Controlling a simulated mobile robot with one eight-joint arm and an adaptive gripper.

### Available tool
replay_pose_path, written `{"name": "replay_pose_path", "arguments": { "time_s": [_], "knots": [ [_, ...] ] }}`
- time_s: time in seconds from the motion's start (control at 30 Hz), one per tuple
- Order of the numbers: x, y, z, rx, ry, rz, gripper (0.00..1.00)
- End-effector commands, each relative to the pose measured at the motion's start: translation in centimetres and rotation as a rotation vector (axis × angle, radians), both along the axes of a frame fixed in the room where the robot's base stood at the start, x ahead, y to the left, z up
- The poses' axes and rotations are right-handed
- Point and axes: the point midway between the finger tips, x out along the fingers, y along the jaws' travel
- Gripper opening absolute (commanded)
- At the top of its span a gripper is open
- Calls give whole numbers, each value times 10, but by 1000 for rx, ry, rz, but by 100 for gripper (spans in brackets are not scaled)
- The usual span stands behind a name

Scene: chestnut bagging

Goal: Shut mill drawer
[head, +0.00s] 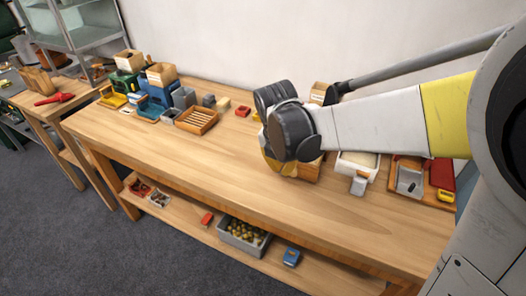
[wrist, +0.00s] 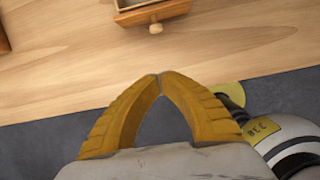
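A small wooden drawer with a round knob (wrist: 155,27) shows at the top edge of the wrist view. I look down past its front into part of its open inside, so it stands at least partly out. The rest of the mill is outside that view. My gripper (wrist: 158,76) has yellow ribbed fingers with their tips together and nothing between them. It is apart from the knob in the picture, on the knob's side of the drawer. In the head view, my wrist hides most of a wooden box (head: 308,172), perhaps the mill.
A white tray (head: 357,172) and a grey container (head: 409,183) stand right of my wrist. A slotted wooden tray (head: 197,121) and several small machines stand at the left. The bench's front middle is clear. A grey bin (head: 236,240) stands on the lower shelf.

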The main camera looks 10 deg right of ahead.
Motion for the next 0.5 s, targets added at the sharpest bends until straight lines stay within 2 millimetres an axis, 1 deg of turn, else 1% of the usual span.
{"name": "replay_pose_path", "arguments": {
  "time_s": [0.17, 0.27, 0.5],
  "knots": [
    [4, -2, -17, -7, 7, 23, 0],
    [7, -4, -35, -7, 6, 21, 0],
    [17, -12, -87, -6, 6, 21, 0]
  ]
}}
